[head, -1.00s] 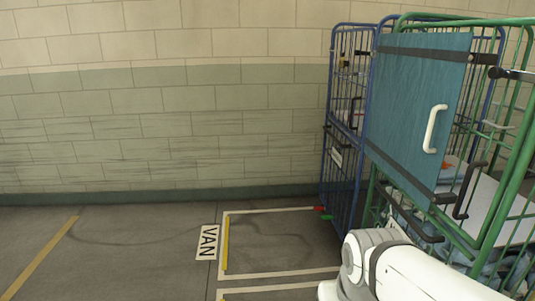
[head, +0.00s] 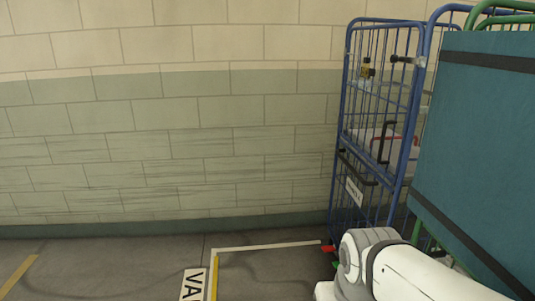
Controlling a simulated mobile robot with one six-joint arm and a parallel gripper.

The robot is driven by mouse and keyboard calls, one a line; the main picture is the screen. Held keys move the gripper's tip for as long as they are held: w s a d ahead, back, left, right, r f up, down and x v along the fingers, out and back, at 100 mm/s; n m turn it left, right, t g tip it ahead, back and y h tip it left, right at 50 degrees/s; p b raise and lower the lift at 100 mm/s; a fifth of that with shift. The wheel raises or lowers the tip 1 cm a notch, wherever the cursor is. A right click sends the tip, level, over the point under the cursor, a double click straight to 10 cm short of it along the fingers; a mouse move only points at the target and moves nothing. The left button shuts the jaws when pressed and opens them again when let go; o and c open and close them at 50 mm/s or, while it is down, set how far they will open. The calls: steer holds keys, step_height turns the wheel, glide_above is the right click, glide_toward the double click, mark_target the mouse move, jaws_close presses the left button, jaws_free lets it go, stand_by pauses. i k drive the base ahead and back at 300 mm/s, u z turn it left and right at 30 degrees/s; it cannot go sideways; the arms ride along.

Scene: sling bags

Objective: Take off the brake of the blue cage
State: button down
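The blue cage (head: 377,100) stands against the wall on the right in the head view, upright, with wire mesh sides and a black handle. A white label hangs low on its front. A small red pedal (head: 328,248) and a green part (head: 335,265) show near the floor at its lower left corner, left of my arm. My white arm (head: 405,272) covers the bottom of the cage to the right of these. My gripper is not in view.
A green cage with a teal panel (head: 480,140) stands close on the right, in front of part of the blue cage. A white floor line (head: 265,246), a yellow strip and a partly cut-off floor sign (head: 193,284) lie at left. The floor left of the cage is clear.

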mark_target(327, 249)
steer(key=i, duration=2.8)
steer(key=z, duration=1.05)
